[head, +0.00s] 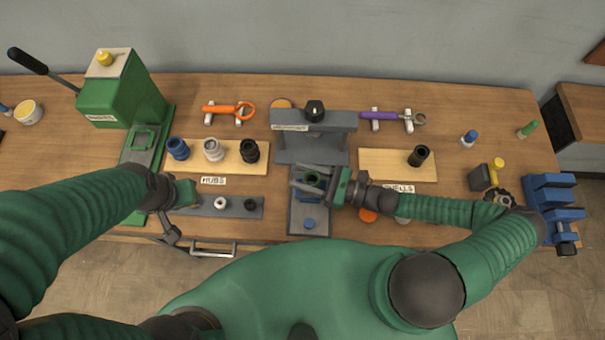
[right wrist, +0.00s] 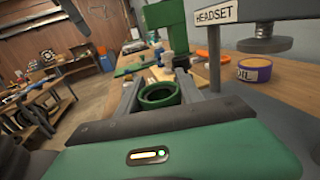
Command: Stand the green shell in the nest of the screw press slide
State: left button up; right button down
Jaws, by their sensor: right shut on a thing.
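The green shell (head: 312,178) is a short open ring between the fingers of my right gripper (head: 308,181). In the right wrist view the shell (right wrist: 160,95) sits upright between the two grey fingers (right wrist: 159,92), its open end up. The grey screw press (head: 312,150), labelled HEADSET, stands just behind. Its slide (head: 296,217) reaches out in front, with a blue round piece on its near part. The shell is over the far part of the slide; the gripper hides the nest, so contact cannot be told. My left gripper (head: 186,194) is by the dark strip at left; its fingers are unclear.
A board (head: 385,163) labelled SHELLS holds one black shell. A green lever press (head: 125,95) stands at left, a blue vise (head: 552,205) at right. Orange and purple tools lie behind.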

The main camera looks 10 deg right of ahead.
jog(key=shift+f+b, duration=0.7)
jog(key=shift+f, duration=0.2)
jog(key=c, duration=0.7)
grip_release()
jog(key=b+v, duration=0.4)
jog(key=v, duration=1.2)
jog(key=shift+d+f, duration=0.15)
jog(key=shift+d, duration=0.1)
jog(key=shift+s+d, duration=0.2)
jog(key=shift+d, duration=0.05)
